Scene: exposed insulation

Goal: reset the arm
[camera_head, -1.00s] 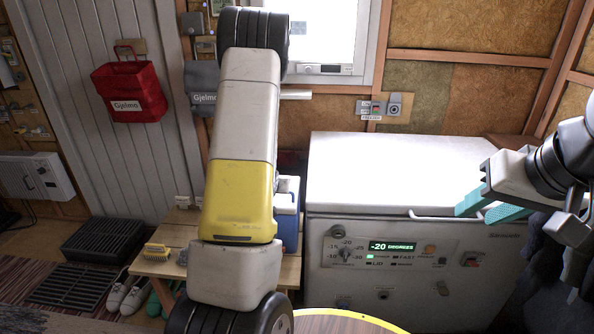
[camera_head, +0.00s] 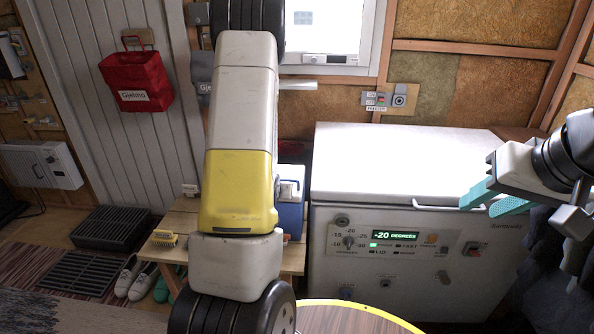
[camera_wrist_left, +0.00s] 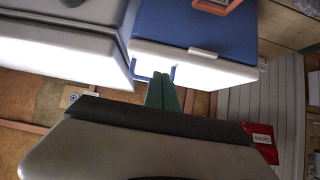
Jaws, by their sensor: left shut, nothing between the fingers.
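My left arm (camera_head: 240,130) fills the middle of the head view, with a grey and yellow link; its gripper is hidden there. In the left wrist view my left gripper (camera_wrist_left: 163,91) shows teal fingers pressed together, with nothing between them. They point toward the blue and white cooler box (camera_wrist_left: 195,45), though the distance is unclear. My right gripper (camera_head: 494,199) is at the right of the head view. Its two teal fingers are apart and empty, appearing in front of the freezer's right part.
A white chest freezer (camera_head: 400,170) with a display reading -20 degrees stands right of centre. A red bag (camera_head: 137,80) hangs left. A round table edge (camera_head: 360,306) shows at the bottom.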

